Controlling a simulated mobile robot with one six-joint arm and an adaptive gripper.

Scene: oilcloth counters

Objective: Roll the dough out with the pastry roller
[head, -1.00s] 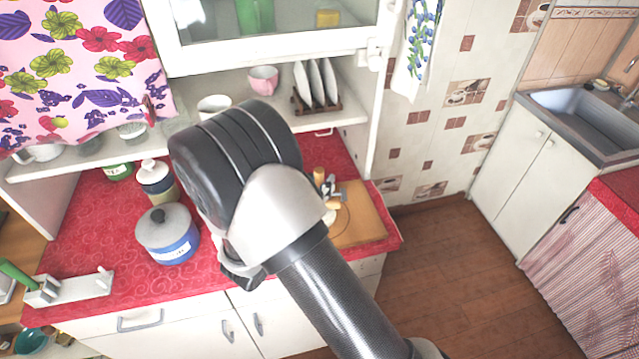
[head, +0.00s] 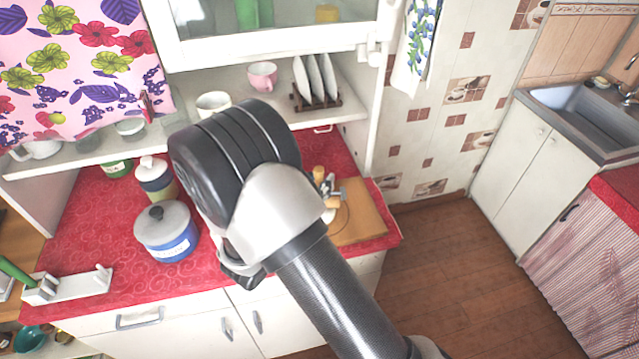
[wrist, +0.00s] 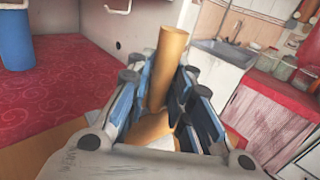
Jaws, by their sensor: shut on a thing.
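The wooden pastry roller (wrist: 170,60) stands up between the fingers of my gripper (wrist: 160,100) in the wrist view, and the gripper is shut on it. Its upper end sticks up above the fingers. In the head view, part of the roller (head: 319,173) shows beside my arm, with the gripper (head: 328,188) over the wooden board (head: 367,212). A pale patch (head: 329,216) on the board, partly hidden by my arm, may be the dough. I cannot tell whether the roller touches it.
The board lies at the right end of the red counter (head: 105,235). A blue pot (head: 172,247) and a lidded jar (head: 155,180) stand left of my arm. A shelf above holds a pink cup (head: 262,75) and a plate rack (head: 316,103). Open floor lies to the right.

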